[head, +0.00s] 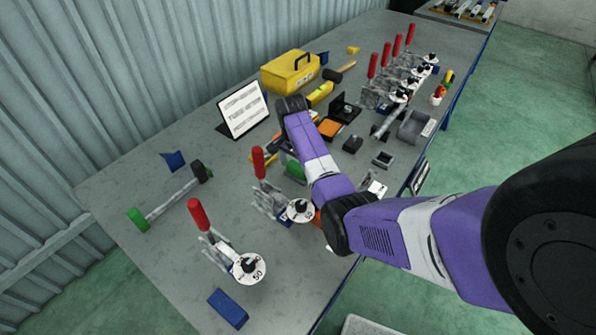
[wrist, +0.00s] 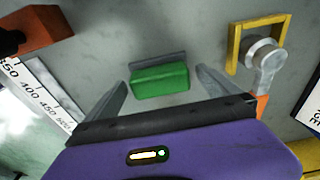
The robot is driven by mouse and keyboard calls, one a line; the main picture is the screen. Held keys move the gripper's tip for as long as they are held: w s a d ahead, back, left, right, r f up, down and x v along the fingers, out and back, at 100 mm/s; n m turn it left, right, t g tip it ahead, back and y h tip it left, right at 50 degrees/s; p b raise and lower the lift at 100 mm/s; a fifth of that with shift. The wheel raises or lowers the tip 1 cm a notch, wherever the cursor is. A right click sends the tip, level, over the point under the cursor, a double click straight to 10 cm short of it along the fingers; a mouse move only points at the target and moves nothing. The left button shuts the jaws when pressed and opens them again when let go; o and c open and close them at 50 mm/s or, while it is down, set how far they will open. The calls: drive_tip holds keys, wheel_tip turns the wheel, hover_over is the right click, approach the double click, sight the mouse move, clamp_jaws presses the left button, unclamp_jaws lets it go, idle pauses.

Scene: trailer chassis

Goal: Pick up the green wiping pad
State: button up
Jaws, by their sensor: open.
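The green wiping pad (wrist: 160,81) lies on the grey table in the wrist view, with a grey strip along its far side. It also shows in the head view (head: 295,170), partly hidden beside my arm. My gripper (wrist: 161,88) is open in the wrist view. One finger is on each side of the pad, and a gap shows between each finger and the pad. Nothing is held. I cannot tell the fingers' height above the table. In the head view, my arm mostly hides the gripper.
A yellow square frame with a round metal part (wrist: 260,52) is right of the pad. A ruler (wrist: 38,100) lies left. Red-handled toggle clamps (head: 258,162) stand near the pad. A sign (head: 243,110) and yellow toolbox (head: 290,72) stand behind. The table's left-rear area is fairly clear.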

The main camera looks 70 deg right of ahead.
drive_tip(key=c, duration=1.6)
drive_tip(key=shift+r, duration=0.1)
wheel_tip(320, 180, up, 12)
wheel_tip(320, 180, up, 7)
drive_tip(key=p, duration=0.5)
hover_over(298, 166)
drive_tip(key=shift+r, duration=0.4)
